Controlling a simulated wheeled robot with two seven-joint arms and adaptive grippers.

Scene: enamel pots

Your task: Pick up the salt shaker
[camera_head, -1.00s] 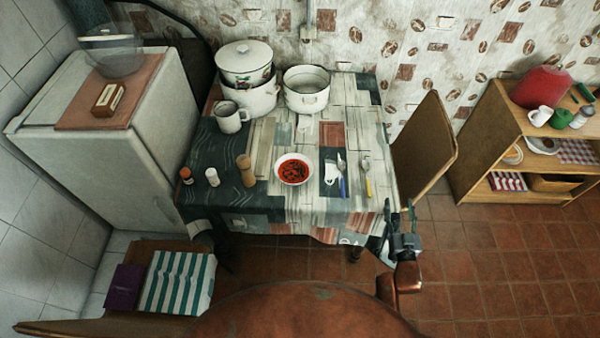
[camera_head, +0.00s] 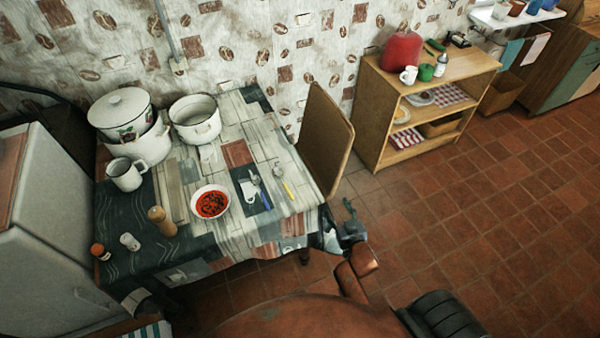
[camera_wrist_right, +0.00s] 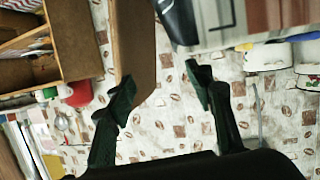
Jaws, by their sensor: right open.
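A small white shaker (camera_head: 130,241), which looks like the salt shaker, stands upright at the table's front left. It is between a small dark jar with an orange lid (camera_head: 100,251) and a wooden mill (camera_head: 161,221). My right gripper (camera_head: 341,222) is beyond the table's right front corner, well apart from the shaker. In the right wrist view, the right gripper (camera_wrist_right: 160,88) has its fingers spread with nothing between them. The shaker does not show there. My left gripper is not in view.
The table (camera_head: 180,195) holds a bowl of red food (camera_head: 211,203), a mug (camera_head: 126,174), pots (camera_head: 195,119) and cutlery. A chair (camera_head: 325,140) stands at its right side. A wooden shelf (camera_head: 384,90) bears a pale jar with a grey top (camera_head: 440,67). Tiled floor is clear at right.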

